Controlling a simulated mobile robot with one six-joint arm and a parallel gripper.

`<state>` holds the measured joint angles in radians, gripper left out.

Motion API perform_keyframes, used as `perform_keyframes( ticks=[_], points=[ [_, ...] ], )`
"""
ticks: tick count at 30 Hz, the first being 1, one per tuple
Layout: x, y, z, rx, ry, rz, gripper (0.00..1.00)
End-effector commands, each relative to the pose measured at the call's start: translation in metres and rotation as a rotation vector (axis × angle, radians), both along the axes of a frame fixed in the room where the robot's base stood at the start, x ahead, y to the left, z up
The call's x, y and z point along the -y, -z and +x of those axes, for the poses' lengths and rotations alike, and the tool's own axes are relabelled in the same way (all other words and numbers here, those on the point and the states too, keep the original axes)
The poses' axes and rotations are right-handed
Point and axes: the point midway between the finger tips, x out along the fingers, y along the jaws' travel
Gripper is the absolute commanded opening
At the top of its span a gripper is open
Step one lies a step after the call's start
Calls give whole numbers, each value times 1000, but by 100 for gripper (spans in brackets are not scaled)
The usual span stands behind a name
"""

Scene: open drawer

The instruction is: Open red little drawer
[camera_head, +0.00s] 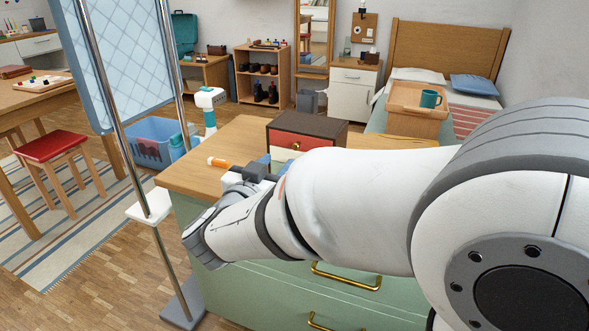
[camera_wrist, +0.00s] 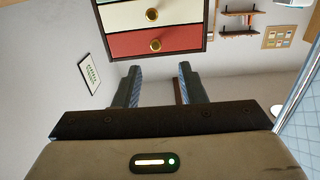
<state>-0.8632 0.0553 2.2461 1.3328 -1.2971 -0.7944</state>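A small dark brown chest (camera_head: 325,127) stands on the wooden top of the green dresser in the head view. Its red little drawer (camera_head: 283,139) is the top one, has a round gold knob (camera_head: 296,146) and looks closed. In the wrist view, which looks upside down, the red drawer (camera_wrist: 180,39) is lowest, with its knob (camera_wrist: 155,45) showing. My gripper (camera_wrist: 159,68) is open and empty there, its fingers apart and not touching the knob. In the head view my gripper (camera_head: 262,167) is in front of the chest, and my arm hides part of the chest front.
A white drawer (camera_wrist: 120,15) adjoins the red one. An orange and white bottle (camera_head: 218,162) lies on the dresser top (camera_head: 205,170) near my gripper, and a white and teal spray-like object (camera_head: 209,108) stands at the back left edge. A metal-poled stand (camera_head: 108,75) is at left.

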Motion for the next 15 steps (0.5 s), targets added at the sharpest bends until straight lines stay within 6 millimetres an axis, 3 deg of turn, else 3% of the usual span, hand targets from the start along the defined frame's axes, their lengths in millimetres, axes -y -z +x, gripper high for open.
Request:
perform_keyframes(
  ticks=[5,15],
  points=[
    [4,8,3,6,40,-17,37],
    [25,9,52,6,41,-17,37]
  ],
)
